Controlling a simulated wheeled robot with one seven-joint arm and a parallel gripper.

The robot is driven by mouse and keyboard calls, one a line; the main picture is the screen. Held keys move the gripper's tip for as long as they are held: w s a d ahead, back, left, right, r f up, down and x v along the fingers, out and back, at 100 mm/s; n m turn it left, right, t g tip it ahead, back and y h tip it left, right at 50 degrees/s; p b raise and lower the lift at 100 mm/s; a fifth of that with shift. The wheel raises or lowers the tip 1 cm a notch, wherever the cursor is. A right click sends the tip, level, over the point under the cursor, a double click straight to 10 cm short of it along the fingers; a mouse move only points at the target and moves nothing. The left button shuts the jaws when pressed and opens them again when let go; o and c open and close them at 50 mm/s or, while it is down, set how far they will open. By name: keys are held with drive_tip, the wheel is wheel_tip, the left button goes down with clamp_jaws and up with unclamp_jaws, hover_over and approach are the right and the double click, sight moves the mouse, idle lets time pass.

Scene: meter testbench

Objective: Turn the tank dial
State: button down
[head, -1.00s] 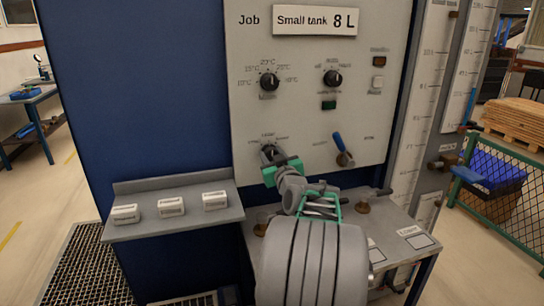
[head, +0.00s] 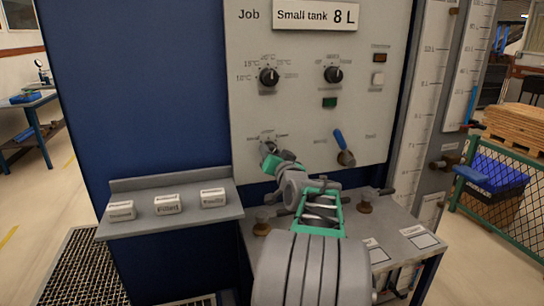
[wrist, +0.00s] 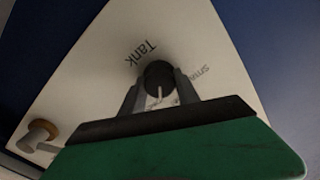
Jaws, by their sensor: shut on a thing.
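The tank dial (wrist: 158,76) is a dark round knob with a pale pointer mark, on the pale panel under the word "Tank" in the wrist view. My gripper (wrist: 157,88) has one finger on each side of the dial and is shut on it. The pointer mark faces the gripper's palm; part of a second label, seemingly "Small", shows to the right. In the head view my gripper (head: 269,151) is at the panel's lower left, and its fingers and wrist hide most of the dial. A sign (head: 316,16) reads "Small tank 8 L".
Two black dials (head: 269,76) (head: 333,74) sit higher on the panel. A blue-handled lever (head: 341,145) is right of my gripper. A shelf with several labelled blocks (head: 168,204) is at left. The bench (head: 405,236) below holds brass fittings.

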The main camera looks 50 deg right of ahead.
drive_tip(key=shift+m, duration=0.6)
drive_tip(key=c, duration=0.9)
unclamp_jaws()
drive_tip(key=shift+s, duration=0.1)
drive_tip(key=b+v, duration=0.1)
drive_tip(key=v, duration=0.6)
drive_tip(key=shift+s+a, duration=0.2)
drive_tip(key=shift+s, duration=0.1)
